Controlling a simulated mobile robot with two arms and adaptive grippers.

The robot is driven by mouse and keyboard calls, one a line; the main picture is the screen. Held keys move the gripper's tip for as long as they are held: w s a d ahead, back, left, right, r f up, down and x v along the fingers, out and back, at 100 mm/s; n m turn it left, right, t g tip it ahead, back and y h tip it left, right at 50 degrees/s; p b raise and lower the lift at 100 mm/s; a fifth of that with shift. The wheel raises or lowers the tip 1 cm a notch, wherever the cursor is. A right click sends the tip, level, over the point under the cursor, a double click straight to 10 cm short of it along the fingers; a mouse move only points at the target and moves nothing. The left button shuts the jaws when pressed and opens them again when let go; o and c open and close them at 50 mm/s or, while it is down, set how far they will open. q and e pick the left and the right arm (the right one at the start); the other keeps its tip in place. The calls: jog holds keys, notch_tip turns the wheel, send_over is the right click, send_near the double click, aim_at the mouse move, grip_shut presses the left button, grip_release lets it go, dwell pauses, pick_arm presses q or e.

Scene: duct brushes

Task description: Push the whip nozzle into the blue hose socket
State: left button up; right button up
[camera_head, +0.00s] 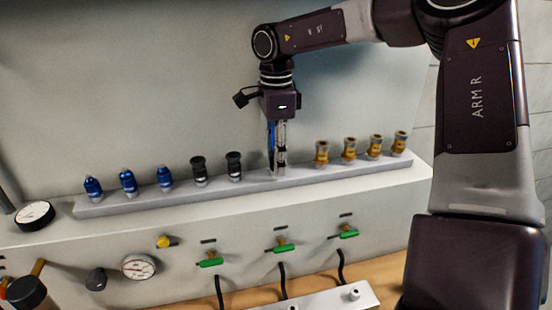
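My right gripper (279,168) points straight down at the grey rail (330,178), at a gap between the black fittings and the brass fittings. Its fingers are close together, and I cannot tell whether they hold anything. A small blue strip shows beside the fingers. Blue fittings (128,181) stand upright at the left of the rail. Two black fittings (199,170) stand nearer the gripper. Brass-coloured fittings (349,149) stand to its right. I cannot tell which piece is the whip nozzle or the blue hose socket. My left gripper is not in view.
Below the ledge (50,238), green-handled valves (281,247) stick out with black hoses (283,280) hanging down. Gauges (139,267) and a yellow knob (163,241) are at the left. A white block (330,300) with pegs sits at the bottom. The wall above the left fittings is clear.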

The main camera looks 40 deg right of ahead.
jog(key=shift+c, duration=0.4)
grip_shut()
jog(key=shift+r, duration=0.1)
jog(key=shift+w+r+p, duration=0.1)
jog(key=shift+r+p, duration=0.35)
jog(key=shift+r, duration=0.05)
jog(key=shift+r+p, duration=0.35)
jog(key=shift+r, duration=0.2)
jog(key=shift+r+p, duration=1.45)
jog(key=shift+r, duration=0.45)
